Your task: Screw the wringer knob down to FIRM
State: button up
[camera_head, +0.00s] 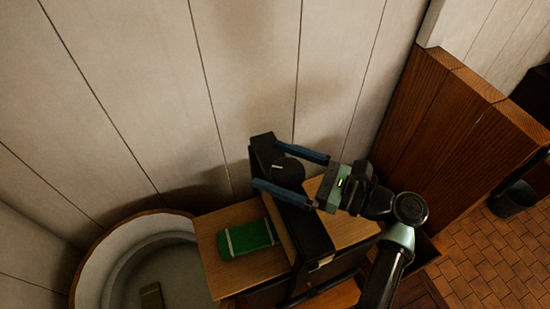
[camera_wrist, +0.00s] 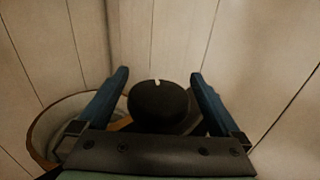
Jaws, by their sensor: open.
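The wringer knob (camera_head: 288,171) is a dark round knob with a pale mark on its top, on top of the black wringer frame (camera_head: 262,146). In the wrist view the knob (camera_wrist: 158,101) sits between the two blue fingers, with its pale mark at the far edge. My gripper (camera_head: 278,168) is open, with one finger on each side of the knob. In the wrist view a gap shows between each finger and the knob. My gripper (camera_wrist: 160,92) holds nothing. No FIRM marking can be made out.
A green wrapped block (camera_head: 250,239) lies on the wooden board (camera_head: 226,275) left of the wringer. A round tub (camera_head: 92,270) with a small block (camera_head: 152,298) in it stands at the lower left. A plank wall (camera_head: 140,90) is close behind. A wooden partition (camera_head: 445,140) stands to the right.

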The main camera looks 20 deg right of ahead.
jog(key=shift+w+a+f, duration=0.1)
jog(key=shift+w+a, duration=0.35)
jog(key=shift+a, duration=0.05)
jog(key=shift+s+d, duration=0.1)
jog(key=c, duration=1.2)
jog(key=shift+c, duration=0.2)
jog(key=shift+p, duration=0.45)
